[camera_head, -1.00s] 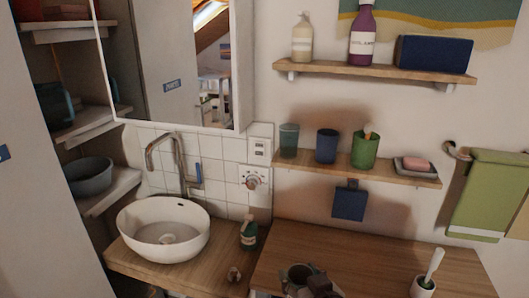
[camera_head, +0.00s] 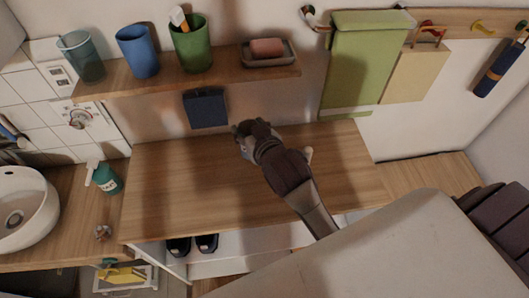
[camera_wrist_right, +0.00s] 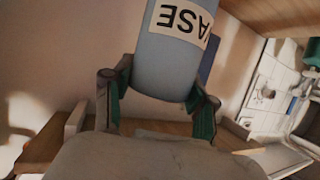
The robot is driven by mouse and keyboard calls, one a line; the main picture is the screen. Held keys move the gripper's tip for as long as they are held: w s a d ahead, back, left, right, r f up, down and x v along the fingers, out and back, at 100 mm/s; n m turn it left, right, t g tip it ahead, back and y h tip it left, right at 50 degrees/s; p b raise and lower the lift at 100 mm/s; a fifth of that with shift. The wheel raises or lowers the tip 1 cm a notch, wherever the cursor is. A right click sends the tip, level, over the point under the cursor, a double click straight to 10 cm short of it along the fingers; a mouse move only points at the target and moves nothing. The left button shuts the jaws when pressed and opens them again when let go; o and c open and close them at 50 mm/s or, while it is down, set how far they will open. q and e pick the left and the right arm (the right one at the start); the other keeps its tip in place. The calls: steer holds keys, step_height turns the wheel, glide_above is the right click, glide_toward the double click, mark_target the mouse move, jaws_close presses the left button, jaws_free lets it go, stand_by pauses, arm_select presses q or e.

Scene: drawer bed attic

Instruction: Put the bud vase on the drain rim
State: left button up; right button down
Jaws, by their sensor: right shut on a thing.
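My right gripper (camera_head: 248,138) is over the wooden counter, below the small shelf, with its arm reaching in from the lower right. In the right wrist view its two fingers (camera_wrist_right: 157,98) are on either side of a grey-blue bud vase (camera_wrist_right: 165,62) with a white label showing part of a word, upside down. The gripper is shut on the vase. In the head view the gripper mostly hides the vase. The drain rim (camera_head: 15,219) is in the white basin (camera_head: 45,212) at the far left, apart from the gripper. My left gripper is out of view.
A green soap bottle (camera_head: 106,178) and a small brass-coloured item (camera_head: 103,232) stand right of the basin. The shelf (camera_head: 175,80) holds cups and a soap dish (camera_head: 268,54). The wooden counter (camera_head: 180,190) is clear left of the gripper.

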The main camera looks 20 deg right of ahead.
steer(key=f, duration=0.4)
steer(key=shift+s+a+f, duration=0.2)
steer(key=shift+s+a, duration=0.05)
steer(key=shift+s, duration=0.1)
steer(key=shift+w+f, duration=0.1)
steer(key=shift+f, duration=2.2)
steer(key=shift+f, duration=0.15)
steer(key=shift+c, duration=1.7)
jaws_free()
